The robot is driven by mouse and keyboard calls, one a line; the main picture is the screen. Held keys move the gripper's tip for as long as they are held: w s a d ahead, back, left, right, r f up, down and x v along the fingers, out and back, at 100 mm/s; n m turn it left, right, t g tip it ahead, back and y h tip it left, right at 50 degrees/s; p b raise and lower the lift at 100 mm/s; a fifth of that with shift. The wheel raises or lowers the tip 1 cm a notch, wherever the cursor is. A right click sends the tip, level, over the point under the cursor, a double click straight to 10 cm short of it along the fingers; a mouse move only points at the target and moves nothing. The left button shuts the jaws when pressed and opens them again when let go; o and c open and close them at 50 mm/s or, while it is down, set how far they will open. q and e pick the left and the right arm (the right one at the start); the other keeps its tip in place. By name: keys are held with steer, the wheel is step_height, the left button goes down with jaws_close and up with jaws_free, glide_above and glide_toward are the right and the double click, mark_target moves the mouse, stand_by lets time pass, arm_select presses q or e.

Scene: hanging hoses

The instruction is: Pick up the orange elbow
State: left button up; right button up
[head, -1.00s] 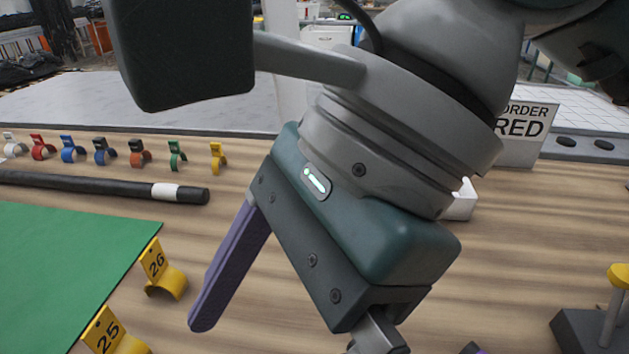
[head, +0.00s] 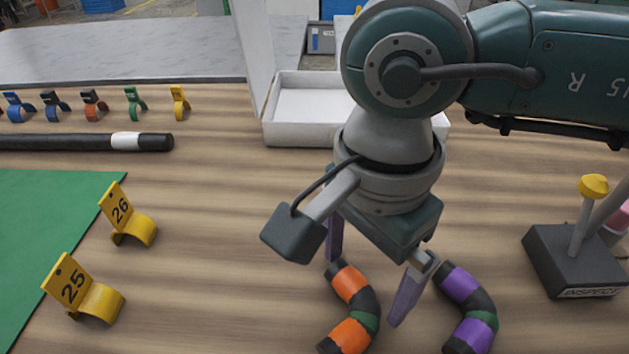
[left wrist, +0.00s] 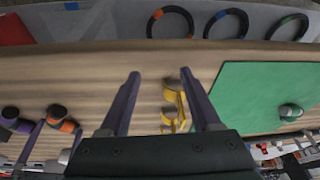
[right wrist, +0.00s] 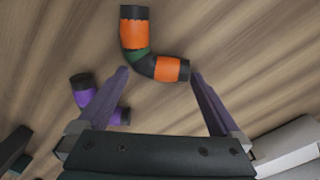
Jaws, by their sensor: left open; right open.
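The orange elbow (head: 352,284) is a bent hose piece with orange bands, black ends and a green middle, lying on the wooden table. My right gripper (head: 366,292) is open above it, fingers pointing down. In the right wrist view the orange elbow (right wrist: 136,34) has one leg across the space between the fingertips (right wrist: 160,72); I cannot tell whether it is between or below them. A purple elbow (head: 461,283) lies just right of it. My left gripper (left wrist: 160,73) is open and empty, in its wrist view only; the orange elbow (left wrist: 68,126) shows there at left.
Yellow clips marked 26 (head: 135,229) and 25 (head: 98,302) stand beside the green mat (head: 50,215). A black tool with a yellow knob (head: 592,186) stands at right. A white tray (head: 290,132), a black rod (head: 60,142) and several coloured clips are behind.

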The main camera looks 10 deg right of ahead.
steer(key=shift+f, duration=0.25)
steer(key=c, duration=1.2)
